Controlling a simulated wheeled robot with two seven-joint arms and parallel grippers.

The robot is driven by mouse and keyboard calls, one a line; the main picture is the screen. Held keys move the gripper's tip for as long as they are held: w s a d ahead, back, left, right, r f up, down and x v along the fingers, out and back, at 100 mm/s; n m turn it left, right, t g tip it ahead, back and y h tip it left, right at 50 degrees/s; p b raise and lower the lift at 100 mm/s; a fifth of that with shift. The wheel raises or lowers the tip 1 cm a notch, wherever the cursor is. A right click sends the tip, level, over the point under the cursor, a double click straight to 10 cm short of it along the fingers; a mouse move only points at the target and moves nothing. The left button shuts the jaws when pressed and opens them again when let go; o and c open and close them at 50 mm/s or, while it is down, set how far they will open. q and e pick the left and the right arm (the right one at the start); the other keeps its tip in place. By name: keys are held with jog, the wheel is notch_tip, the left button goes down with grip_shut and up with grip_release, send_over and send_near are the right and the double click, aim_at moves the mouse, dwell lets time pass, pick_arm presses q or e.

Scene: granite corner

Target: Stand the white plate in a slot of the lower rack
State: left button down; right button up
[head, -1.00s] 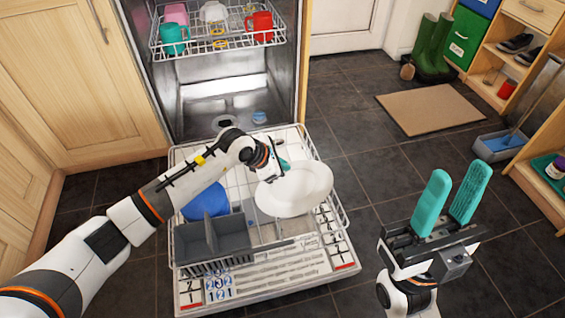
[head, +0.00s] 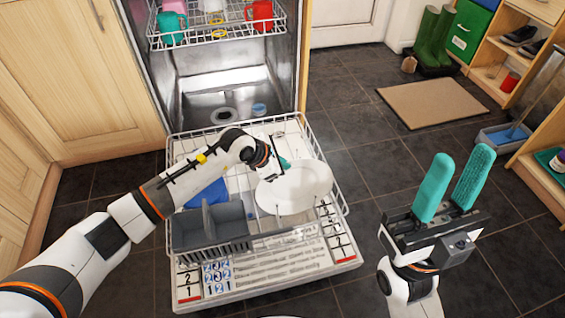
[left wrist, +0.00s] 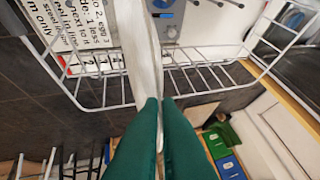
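The white plate (head: 300,192) is over the right part of the lower rack (head: 341,190), its face showing in the head view. My left gripper (head: 283,164) is shut on the plate's upper rim. In the left wrist view the plate (left wrist: 143,50) shows edge-on between the teal fingers (left wrist: 160,105), with rack wires and tines beyond it. I cannot tell whether its lower edge touches the rack or sits in a slot. My right gripper (head: 452,188) is open and empty, off to the right over the floor.
A grey cutlery basket (head: 230,225) and a blue dish (head: 208,194), partly behind my left arm, are in the lower rack. The upper rack (head: 220,38) holds cups and a red mug (head: 262,14).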

pick_arm(q)
jog(key=shift+f, duration=0.2)
jog(key=c, duration=1.6)
grip_release()
jog(key=shift+c, duration=0.2)
jog(key=shift+o, duration=0.4)
jog(key=shift+f, duration=0.1)
